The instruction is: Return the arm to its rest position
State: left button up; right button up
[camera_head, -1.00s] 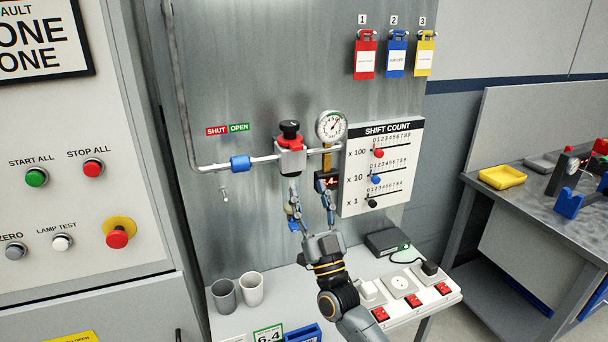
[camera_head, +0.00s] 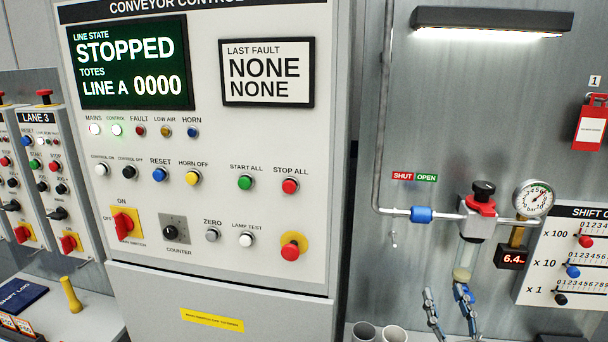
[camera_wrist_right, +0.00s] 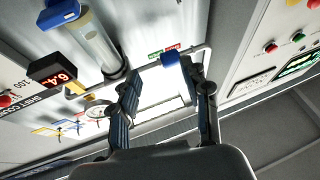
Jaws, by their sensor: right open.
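My right gripper (camera_head: 450,308) shows at the lower right of the head view, its two fingers pointing up and spread apart. It is open and nothing is between the fingers. It is below the air valve unit (camera_head: 480,212), a grey body with a red collar and black knob, and apart from it as far as I can tell. In the right wrist view the open fingers (camera_wrist_right: 163,100) frame the wall panel and pipe. The rest of my right arm is below the head view. My left gripper is in neither view.
The conveyor control panel (camera_head: 205,140) stands left of the valve wall. A pressure gauge (camera_head: 533,199), a red 6.4 readout (camera_head: 511,257) and the shift count board (camera_head: 570,265) are right of the gripper. Two cups (camera_head: 393,334) stand at the bottom edge. A yellow-handled item (camera_head: 71,295) is at far left.

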jog(key=s+a+f+n+g+y, duration=0.1)
jog(key=s+a+f+g, duration=0.4)
jog(key=f, duration=0.3)
jog(key=s+a+f+n+g+y, duration=0.1)
jog(key=s+a+f+g, duration=0.35)
jog(key=f, duration=0.35)
jog(key=s+f+m+g+h, duration=0.1)
jog(key=s+f+g, duration=0.35)
jog(key=s, duration=0.55)
jog(key=s+f+m+g+h, duration=0.1)
jog(key=s+f+g, duration=0.35)
jog(key=s, duration=0.55)
notch_tip(320, 180, down, 23)
jog(key=g, duration=0.2)
jog(key=s+d+f, duration=0.2)
jog(key=s+f, duration=0.7)
jog(key=s+d+f+g, duration=0.1)
jog(key=s+f, duration=0.8)
jog(key=shift+d+f+n, duration=0.15)
jog(key=shift+d+n, duration=0.25)
